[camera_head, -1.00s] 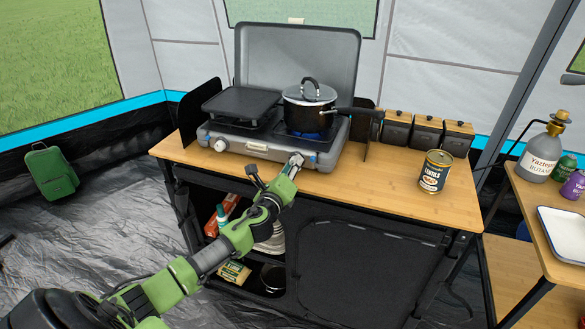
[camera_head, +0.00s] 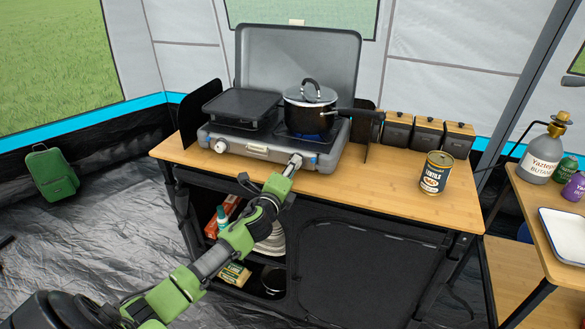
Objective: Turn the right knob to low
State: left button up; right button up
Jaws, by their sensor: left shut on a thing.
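The grey camp stove (camera_head: 262,153) stands on the wooden-topped table with its lid raised. Its left knob (camera_head: 221,145) is white and in plain view on the front panel. The right knob is hidden behind my left gripper (camera_head: 296,160), which is shut at the right end of the stove's front. A black pot (camera_head: 310,115) with a lid sits on the right burner, and a blue flame shows under it. My right gripper is not in view.
A flat black griddle (camera_head: 241,108) covers the left burner. The pot's handle (camera_head: 360,114) sticks out to the right. A lentil can (camera_head: 436,173) and several black canisters (camera_head: 427,133) stand right of the stove. The tabletop (camera_head: 375,180) before them is clear.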

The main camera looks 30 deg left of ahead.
pick_arm(q)
jog(key=o, duration=1.1)
